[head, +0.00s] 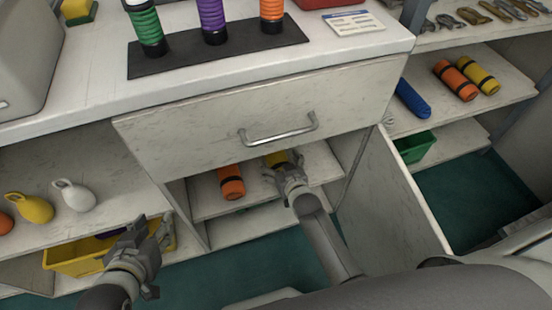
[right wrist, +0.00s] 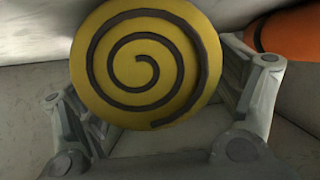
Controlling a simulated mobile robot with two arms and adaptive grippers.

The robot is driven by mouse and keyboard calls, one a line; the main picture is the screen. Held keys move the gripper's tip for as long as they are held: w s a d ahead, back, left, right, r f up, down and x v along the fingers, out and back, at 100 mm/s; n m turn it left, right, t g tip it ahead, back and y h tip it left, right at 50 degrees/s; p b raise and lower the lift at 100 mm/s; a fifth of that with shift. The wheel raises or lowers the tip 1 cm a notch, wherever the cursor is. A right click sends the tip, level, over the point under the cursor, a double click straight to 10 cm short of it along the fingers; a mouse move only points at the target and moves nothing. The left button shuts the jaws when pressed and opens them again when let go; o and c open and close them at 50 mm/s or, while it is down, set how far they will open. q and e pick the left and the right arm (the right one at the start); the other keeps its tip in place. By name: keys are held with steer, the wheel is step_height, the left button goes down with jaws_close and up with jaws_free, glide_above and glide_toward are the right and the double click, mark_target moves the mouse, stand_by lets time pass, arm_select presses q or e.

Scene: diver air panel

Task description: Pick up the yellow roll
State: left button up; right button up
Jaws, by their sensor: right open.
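A yellow roll (head: 275,159) lies on the shelf inside the compartment under the drawer, partly hidden by the drawer front and my right gripper. In the right wrist view, the round end of the yellow roll (right wrist: 146,55) shows a dark spiral. My right gripper (head: 284,168) is open, with its fingers (right wrist: 165,100) on either side of the roll's end. I cannot tell whether they touch it. My left gripper (head: 150,228) looks open and empty, above a yellow bin (head: 75,262). Another yellow roll (head: 479,76) with dark bands lies on the right shelf.
An orange roll (head: 231,183) lies left of the yellow one; it shows in the right wrist view (right wrist: 285,30). The drawer (head: 215,127) overhangs the compartment. An open door panel (head: 385,205) stands to its right. A green bin (head: 415,147) sits farther right.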

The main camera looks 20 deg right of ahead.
arm_select(q)
steer(key=shift+w+d+r, duration=0.1)
steer(key=shift+w+r, duration=0.2)
arm_select(e)
steer(key=shift+w, duration=0.2)
steer(key=c, duration=1.3)
